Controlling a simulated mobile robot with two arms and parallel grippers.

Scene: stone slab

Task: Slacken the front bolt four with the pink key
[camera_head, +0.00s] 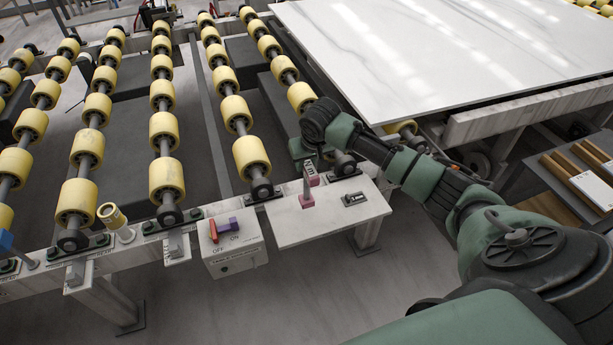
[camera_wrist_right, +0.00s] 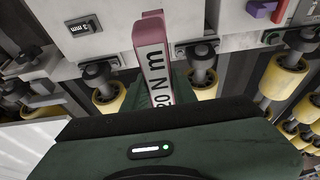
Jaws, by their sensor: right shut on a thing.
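The pink key (camera_wrist_right: 150,50), marked "20 N m", sticks out of my right gripper (camera_wrist_right: 168,98) in the right wrist view. In the head view my right gripper (camera_head: 304,150) is over the front rail, shut on the key, whose labelled part (camera_head: 310,171) shows just below it. A pink piece (camera_head: 306,201) sits on the white front panel under the key; I cannot tell whether they touch. Green-based front bolts line the rail, one of them at the left (camera_head: 52,253). I cannot read which is bolt four. My left gripper is out of view.
A white box with red and purple switches (camera_head: 225,230) hangs beside the panel (camera_head: 280,232). A yellow upright tool (camera_head: 112,217) and a blue-topped one (camera_head: 6,240) stand on the rail. Rows of yellow rollers (camera_head: 165,135) run back. A white slab (camera_head: 440,50) lies behind right.

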